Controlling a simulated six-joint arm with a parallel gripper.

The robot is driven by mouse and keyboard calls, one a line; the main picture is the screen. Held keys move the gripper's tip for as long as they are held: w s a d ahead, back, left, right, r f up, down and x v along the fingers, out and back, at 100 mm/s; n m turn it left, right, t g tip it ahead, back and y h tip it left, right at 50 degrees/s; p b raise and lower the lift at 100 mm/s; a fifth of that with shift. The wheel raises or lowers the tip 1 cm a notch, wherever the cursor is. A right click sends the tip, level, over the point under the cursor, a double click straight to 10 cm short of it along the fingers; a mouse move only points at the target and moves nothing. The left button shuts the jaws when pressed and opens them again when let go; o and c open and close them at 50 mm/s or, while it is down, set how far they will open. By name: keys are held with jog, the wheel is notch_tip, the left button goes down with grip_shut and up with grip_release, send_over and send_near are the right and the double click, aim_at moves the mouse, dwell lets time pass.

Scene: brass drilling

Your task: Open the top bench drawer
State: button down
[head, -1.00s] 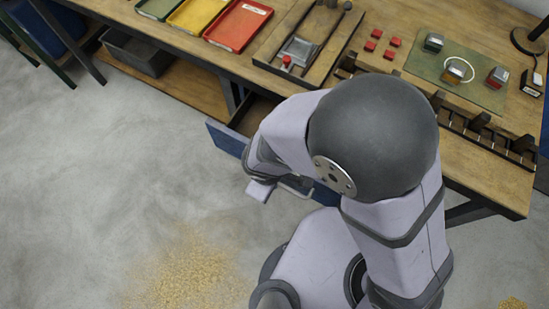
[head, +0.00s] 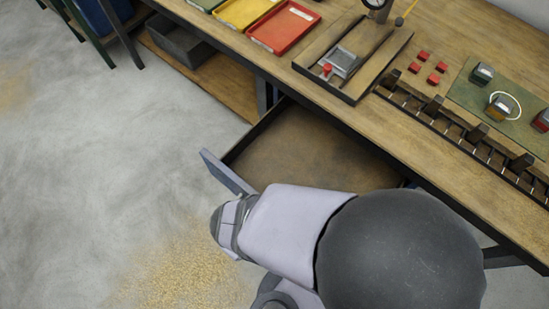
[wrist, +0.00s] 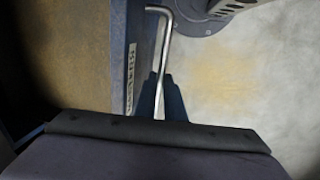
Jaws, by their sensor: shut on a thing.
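The top bench drawer (head: 300,150) is pulled out from under the bench, and its bare brown floor shows in the head view. The left part of its blue-grey front (head: 226,172) is visible; my arm hides the rest. In the wrist view the blue drawer front (wrist: 118,55) carries a metal bar handle (wrist: 163,50). My gripper (wrist: 160,98) is shut on the handle, with dark fingers around the bar. In the head view my arm hides the fingers and handle.
The wooden bench (head: 440,150) holds a red tray (head: 283,27), a yellow tray (head: 245,10), a drilling fixture (head: 350,60) and small red blocks (head: 433,78). A grey bin (head: 180,40) sits on the lower shelf. The floor left of the drawer is clear, with brass-coloured shavings (head: 180,270).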

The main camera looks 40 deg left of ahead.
jog(key=shift+s, duration=0.95)
jog(key=shift+a, duration=0.1)
jog(key=c, duration=1.8)
grip_release()
jog(key=shift+c, duration=0.2)
jog(key=shift+r, duration=0.1)
notch_tip(320, 180, up, 7)
jog(key=s, duration=0.1)
jog(key=shift+s, duration=0.15)
